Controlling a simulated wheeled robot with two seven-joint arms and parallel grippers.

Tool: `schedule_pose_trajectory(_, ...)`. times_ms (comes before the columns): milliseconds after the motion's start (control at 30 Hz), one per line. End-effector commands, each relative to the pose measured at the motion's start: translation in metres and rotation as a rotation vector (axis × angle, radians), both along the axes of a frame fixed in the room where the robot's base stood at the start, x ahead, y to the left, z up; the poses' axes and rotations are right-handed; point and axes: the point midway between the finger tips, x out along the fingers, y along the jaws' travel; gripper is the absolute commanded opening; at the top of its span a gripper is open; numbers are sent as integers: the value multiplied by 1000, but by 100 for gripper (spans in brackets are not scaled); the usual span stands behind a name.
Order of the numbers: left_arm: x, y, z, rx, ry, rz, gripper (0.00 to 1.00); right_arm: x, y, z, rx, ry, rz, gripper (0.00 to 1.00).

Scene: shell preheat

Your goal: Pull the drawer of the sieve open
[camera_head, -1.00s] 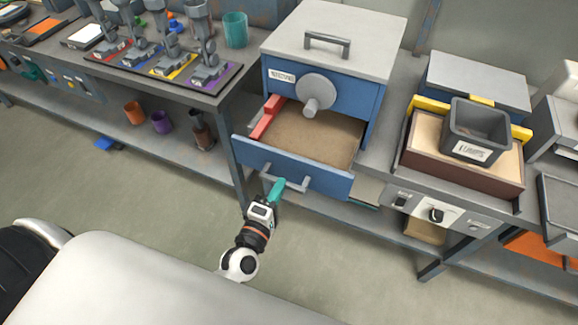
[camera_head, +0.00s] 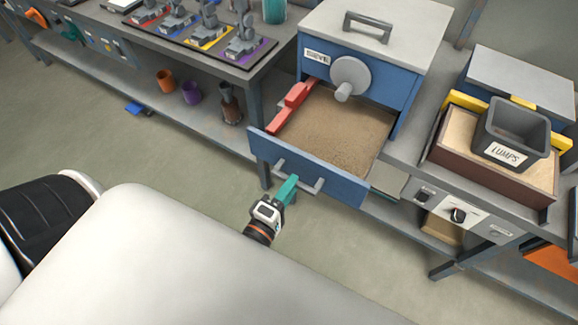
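The blue sieve (camera_head: 400,88) stands on the bench, with a grey lid handle and a round grey knob on its front. Its drawer (camera_head: 340,182) is pulled out toward me, showing brown sand-like material (camera_head: 335,130) and a red part at the left inside. The grey drawer handle (camera_head: 308,189) is on the drawer front. My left gripper (camera_head: 288,187) has its teal fingers together at the left part of this handle and appears shut on it. The exact finger contact is small to see. My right gripper is not in view.
A dark bin labelled LUMPS (camera_head: 512,136) sits in a sand-filled box (camera_head: 475,165) to the right. A control panel (camera_head: 460,213) is below it. Tools stand on a dark mat (camera_head: 208,45) at the left. Cups stand on the lower shelf.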

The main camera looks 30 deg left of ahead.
Motion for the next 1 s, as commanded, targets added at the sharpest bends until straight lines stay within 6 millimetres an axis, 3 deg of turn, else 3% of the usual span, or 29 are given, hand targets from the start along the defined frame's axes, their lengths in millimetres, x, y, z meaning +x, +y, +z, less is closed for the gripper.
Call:
schedule_pose_trajectory(233, -1, 0, 0, 0, -1, 0, 35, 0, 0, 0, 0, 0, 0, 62)
schedule_pose_trajectory(367, -12, 0, -1, 2, 1, -1, 35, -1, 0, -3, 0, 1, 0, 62)
schedule_pose_trajectory(800, -99, 3, -2, 1, 3, -2, 35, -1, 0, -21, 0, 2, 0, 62)
schedule_pose_trajectory(1000, -118, 4, -1, 0, 0, 0, 35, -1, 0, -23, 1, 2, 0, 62)
